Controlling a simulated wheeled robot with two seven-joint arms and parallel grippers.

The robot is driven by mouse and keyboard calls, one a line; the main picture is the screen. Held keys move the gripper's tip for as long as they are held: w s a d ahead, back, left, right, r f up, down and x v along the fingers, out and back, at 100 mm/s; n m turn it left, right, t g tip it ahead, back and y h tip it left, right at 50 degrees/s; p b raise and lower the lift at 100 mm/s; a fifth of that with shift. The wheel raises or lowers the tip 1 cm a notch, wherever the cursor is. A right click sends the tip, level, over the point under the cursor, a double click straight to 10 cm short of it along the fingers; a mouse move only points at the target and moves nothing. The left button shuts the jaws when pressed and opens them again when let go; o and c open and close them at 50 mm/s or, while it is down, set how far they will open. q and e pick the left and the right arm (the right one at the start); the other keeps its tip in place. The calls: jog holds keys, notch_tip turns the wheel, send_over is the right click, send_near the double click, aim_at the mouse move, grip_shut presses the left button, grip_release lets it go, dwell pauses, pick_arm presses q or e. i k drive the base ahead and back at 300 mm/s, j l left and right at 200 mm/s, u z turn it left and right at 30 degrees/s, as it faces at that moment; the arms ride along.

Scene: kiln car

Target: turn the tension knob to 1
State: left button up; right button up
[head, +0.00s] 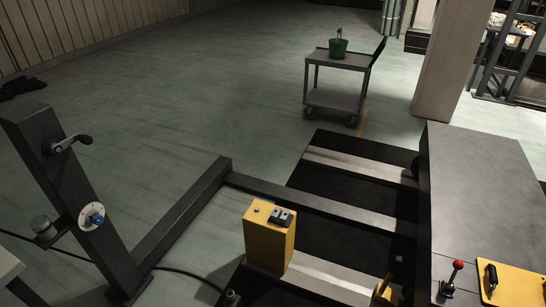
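Neither of my grippers shows in the head view.
The post also carries a black crank handle (70,143) and a grey cylinder (42,228). A yellow switch box (268,243) stands mid-frame. A red-balled lever (456,268) is at right.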

aim_at(98, 220)
jog(key=u, duration=1.35)
